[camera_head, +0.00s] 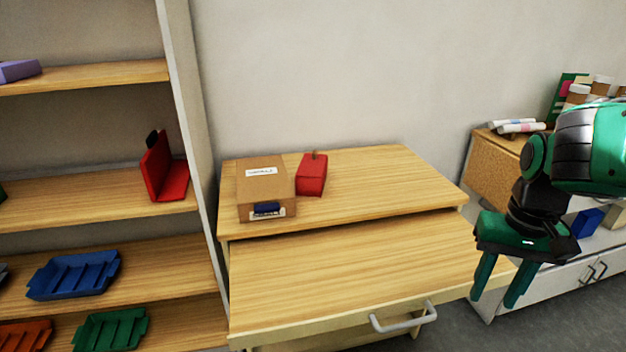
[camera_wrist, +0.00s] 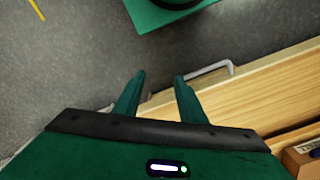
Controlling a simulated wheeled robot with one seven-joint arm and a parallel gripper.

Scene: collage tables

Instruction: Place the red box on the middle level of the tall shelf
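The red box (camera_head: 311,175) stands on the back upper surface of the wooden desk, touching or very close to the right side of a cardboard box (camera_head: 264,184). The tall shelf (camera_head: 189,130) is at the left, with several wooden levels; one level near mid-height (camera_head: 110,198) holds a red bookend-like object (camera_head: 162,172). My gripper (camera_head: 495,298) hangs right of the desk's front part, fingers pointing down, apart and empty. In the wrist view its two fingers (camera_wrist: 158,80) are spread with nothing between them. The red box is not in the wrist view.
The desk (camera_head: 350,255) has a pulled-out front surface with a grey handle (camera_head: 403,316). Blue (camera_head: 75,275) and green (camera_head: 112,329) trays lie on lower shelf levels. A low cabinet (camera_head: 512,291) stands at the right. The desk top right of the red box is clear.

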